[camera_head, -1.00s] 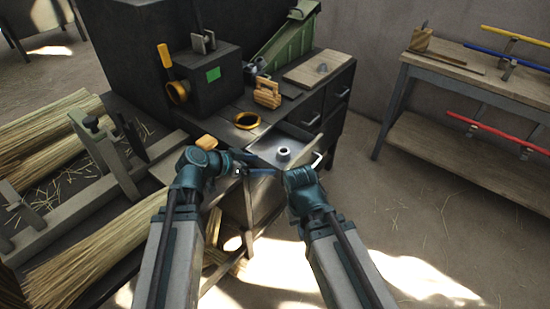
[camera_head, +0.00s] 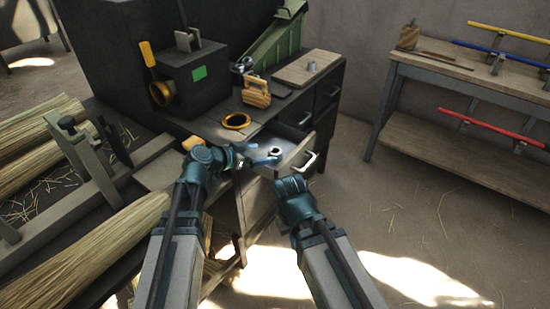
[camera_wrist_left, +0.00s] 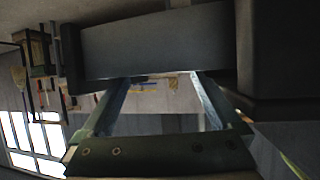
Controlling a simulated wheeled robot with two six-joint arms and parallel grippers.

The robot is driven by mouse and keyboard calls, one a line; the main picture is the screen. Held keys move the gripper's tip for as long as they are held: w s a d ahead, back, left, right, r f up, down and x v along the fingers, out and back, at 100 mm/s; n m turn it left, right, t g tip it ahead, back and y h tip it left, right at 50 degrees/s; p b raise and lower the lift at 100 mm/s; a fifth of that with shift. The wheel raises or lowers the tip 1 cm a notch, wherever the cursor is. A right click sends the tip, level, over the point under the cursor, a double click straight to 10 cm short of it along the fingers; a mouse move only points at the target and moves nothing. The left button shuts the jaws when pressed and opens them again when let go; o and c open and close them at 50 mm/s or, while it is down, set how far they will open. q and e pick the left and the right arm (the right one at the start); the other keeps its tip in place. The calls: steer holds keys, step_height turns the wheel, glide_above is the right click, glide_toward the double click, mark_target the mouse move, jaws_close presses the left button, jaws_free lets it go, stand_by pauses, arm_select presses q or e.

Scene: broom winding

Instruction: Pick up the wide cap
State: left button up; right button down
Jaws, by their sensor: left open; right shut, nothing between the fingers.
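A small grey round piece with a dark centre (camera_head: 275,151), which looks like the wide cap, sits in the open drawer (camera_head: 291,157) of the dark workbench. My left gripper (camera_head: 263,156) is open, at the left side of this piece. Its fingers reach over the drawer; I cannot tell whether they touch the piece. In the left wrist view the two fingers (camera_wrist_left: 158,82) stand apart with no cap visible between them. My right gripper (camera_head: 293,182) is shut and empty, just in front of the drawer; its fingertips are hard to make out.
A white drawer handle (camera_head: 310,160) sticks out close to my right gripper. A rack bench (camera_head: 470,80) stands right, with clear floor between.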

mark_target(279, 151)
arm_select(q)
steer(key=shift+w+d+f, duration=0.1)
steer(key=shift+w+d, duration=0.05)
steer(key=shift+d, duration=0.05)
steer(key=b+x, duration=0.2)
steer(key=x, duration=0.3)
steer(key=shift+d, duration=0.15)
steer(key=c, duration=1.5)
step_height(279, 151, up, 10)
steer(key=p, duration=1)
